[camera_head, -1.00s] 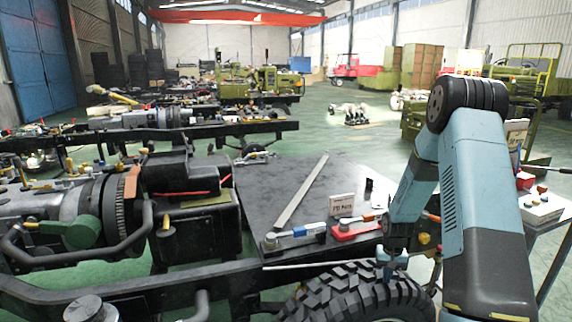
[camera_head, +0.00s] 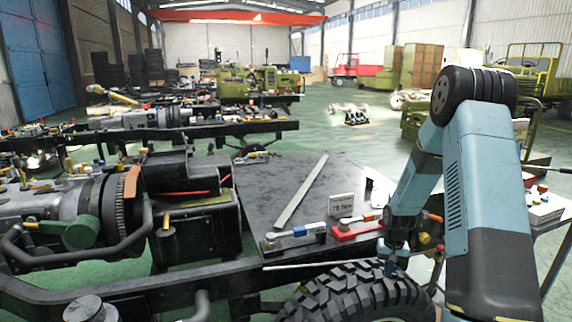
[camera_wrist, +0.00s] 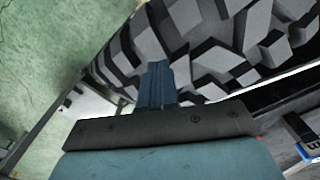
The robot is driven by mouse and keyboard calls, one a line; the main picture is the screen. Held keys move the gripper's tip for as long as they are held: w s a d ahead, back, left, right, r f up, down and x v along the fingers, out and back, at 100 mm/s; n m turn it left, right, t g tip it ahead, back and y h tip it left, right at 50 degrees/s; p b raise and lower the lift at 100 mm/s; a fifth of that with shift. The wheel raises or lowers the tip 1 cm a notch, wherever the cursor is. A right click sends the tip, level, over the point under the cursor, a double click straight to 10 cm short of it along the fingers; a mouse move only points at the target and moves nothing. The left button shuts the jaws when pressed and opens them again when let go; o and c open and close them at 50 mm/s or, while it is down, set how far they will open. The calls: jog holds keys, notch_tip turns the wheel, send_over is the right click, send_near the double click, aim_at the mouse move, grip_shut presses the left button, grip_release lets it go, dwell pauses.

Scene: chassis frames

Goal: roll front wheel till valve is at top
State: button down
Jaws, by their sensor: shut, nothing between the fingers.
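The front wheel (camera_head: 352,296) is a black knobbly tyre at the bottom of the head view. Only its upper part shows, and I see no valve. Its tread (camera_wrist: 215,40) fills the upper part of the wrist view. My gripper (camera_head: 390,268) is at the top right of the tyre, with its fingertips at the tread. In the wrist view its blue fingers (camera_wrist: 157,82) are together, with nothing between them, and overlap the tread blocks. I cannot tell for sure whether they touch the rubber.
A dark flat plate (camera_head: 262,190) behind the wheel bears a long metal bar (camera_head: 302,190), a small white sign (camera_head: 341,205) and tools with red and blue handles. The black chassis rail (camera_head: 130,287) runs left of the tyre. A side table (camera_head: 545,214) stands at the right.

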jog(key=shift+r, duration=2.6)
jog(key=s+a+r+t, duration=0.1)
jog(key=s+a+r, duration=0.15)
jog(key=r, duration=0.55)
jog(key=s+a+r+n+t, duration=0.1)
jog(key=s+r, duration=0.3)
jog(key=r, duration=0.3)
jog(key=s+a+r, duration=0.2)
jog(key=s+r, duration=0.1)
jog(key=r, duration=0.5)
jog(key=s+a+r+t, duration=0.1)
jog(key=s+a+r, duration=0.1)
jog(key=s+r, duration=0.2)
jog(key=s+a+r+n+t, duration=0.1)
jog(key=s+r, duration=0.3)
jog(key=s, duration=0.7)
jog(key=s+a+r+t, duration=0.1)
jog(key=s+a+r, duration=0.1)
jog(key=s, duration=0.5)
jog(key=shift+s+a+r+t, duration=0.3)
jog(key=shift+s+r, duration=0.05)
jog(key=shift+r, duration=0.55)
